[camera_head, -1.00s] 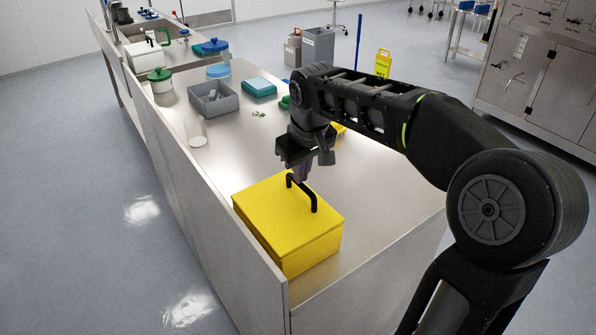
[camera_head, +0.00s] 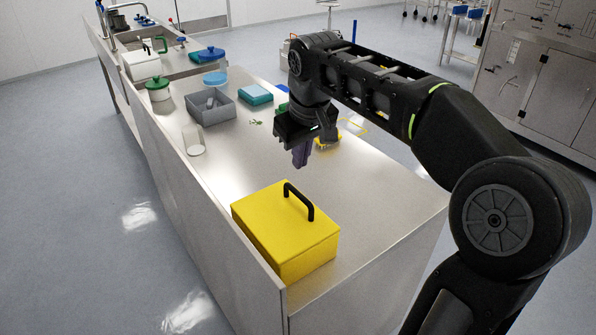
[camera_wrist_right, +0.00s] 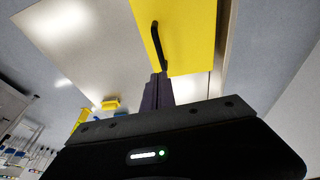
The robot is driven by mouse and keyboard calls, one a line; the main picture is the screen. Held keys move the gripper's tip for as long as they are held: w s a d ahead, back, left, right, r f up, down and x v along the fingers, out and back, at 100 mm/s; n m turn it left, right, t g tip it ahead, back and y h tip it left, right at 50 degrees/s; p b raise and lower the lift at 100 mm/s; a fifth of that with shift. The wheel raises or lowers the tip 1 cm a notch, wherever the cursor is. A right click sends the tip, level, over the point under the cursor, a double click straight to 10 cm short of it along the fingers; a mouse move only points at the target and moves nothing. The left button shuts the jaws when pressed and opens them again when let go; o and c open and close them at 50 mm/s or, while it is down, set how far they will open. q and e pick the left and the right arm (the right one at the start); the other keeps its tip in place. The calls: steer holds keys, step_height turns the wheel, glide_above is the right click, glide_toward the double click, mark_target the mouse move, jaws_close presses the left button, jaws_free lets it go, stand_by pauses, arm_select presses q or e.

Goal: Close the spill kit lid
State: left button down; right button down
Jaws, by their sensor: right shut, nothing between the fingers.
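The spill kit is a yellow box (camera_head: 280,245) on the near end of the steel bench. Its yellow lid (camera_head: 275,218) lies flat on top, with a black handle (camera_head: 299,200) standing up from it. In the right wrist view the lid (camera_wrist_right: 190,35) and its handle (camera_wrist_right: 159,46) show just beyond the fingers. My right gripper (camera_head: 301,160) is shut and empty, above the bench behind the box and apart from the handle. Its purple fingers (camera_wrist_right: 157,92) also show in the right wrist view. My left gripper is not in view.
A grey bin (camera_head: 211,104), a clear beaker (camera_head: 194,140), a teal box (camera_head: 255,94) and a green-lidded pot (camera_head: 158,88) stand farther along the bench (camera_head: 235,160). A small yellow object (camera_head: 327,141) lies behind my gripper. Bench right of the box is clear.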

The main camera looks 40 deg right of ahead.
steer(key=v, duration=0.5)
steer(key=shift+d+r, duration=0.15)
steer(key=shift+d, duration=0.1)
